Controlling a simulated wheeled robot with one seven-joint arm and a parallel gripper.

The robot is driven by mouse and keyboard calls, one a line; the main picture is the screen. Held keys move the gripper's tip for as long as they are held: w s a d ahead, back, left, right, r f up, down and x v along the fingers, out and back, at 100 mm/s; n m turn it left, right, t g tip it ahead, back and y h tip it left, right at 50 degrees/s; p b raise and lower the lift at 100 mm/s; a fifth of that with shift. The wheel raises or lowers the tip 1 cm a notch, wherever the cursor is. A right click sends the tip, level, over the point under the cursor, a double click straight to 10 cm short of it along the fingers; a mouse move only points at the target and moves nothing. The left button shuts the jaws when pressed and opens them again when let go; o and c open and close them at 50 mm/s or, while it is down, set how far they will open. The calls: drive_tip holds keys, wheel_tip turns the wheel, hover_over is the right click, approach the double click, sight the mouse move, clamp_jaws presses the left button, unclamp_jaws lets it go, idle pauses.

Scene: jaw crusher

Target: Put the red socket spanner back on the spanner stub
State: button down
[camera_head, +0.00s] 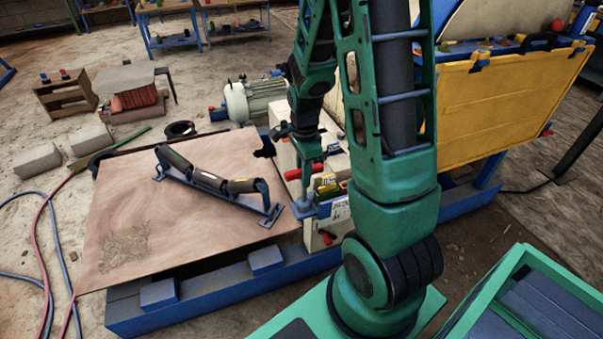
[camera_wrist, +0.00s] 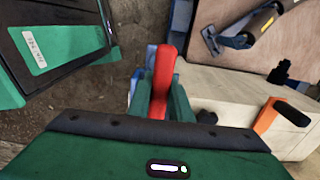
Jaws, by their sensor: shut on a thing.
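The red socket spanner (camera_head: 293,174) shows as a short red bar at my gripper (camera_head: 307,172) in the head view. In the wrist view the red spanner (camera_wrist: 162,80) lies between the two green fingers of my gripper (camera_wrist: 162,100), which are shut on it. Below the gripper in the head view is a small grey-blue piece (camera_head: 304,209) at the edge of the blue frame. I cannot tell whether this is the spanner stub, nor whether the spanner touches it. The spanner's lower end is hidden in the wrist view.
A roller frame (camera_head: 208,180) lies on the brown board (camera_head: 120,205) left of my gripper. A cream cabinet (camera_head: 313,232) with several coloured items stands close beside the gripper. A grey motor (camera_head: 252,100) is behind. A yellow panel (camera_head: 500,105) stands at the right.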

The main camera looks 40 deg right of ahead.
drive_tip(key=c, duration=1.5)
unclamp_jaws()
drive_tip(key=shift+c, duration=0.2)
wheel_tip(320, 180, up, 11)
drive_tip(key=shift+w+f, duration=0.1)
drive_tip(key=shift+f, duration=0.05)
drive_tip(key=s+r+n, duration=0.3)
drive_tip(key=s+n, duration=0.4)
drive_tip(key=s, duration=0.3)
drive_tip(key=s+r+n, duration=0.4)
drive_tip(key=s+n, duration=0.3)
drive_tip(key=s, duration=0.4)
drive_tip(key=shift+a+r+n, duration=0.25)
drive_tip(key=shift+a+n, duration=0.1)
drive_tip(key=shift+n, duration=0.05)
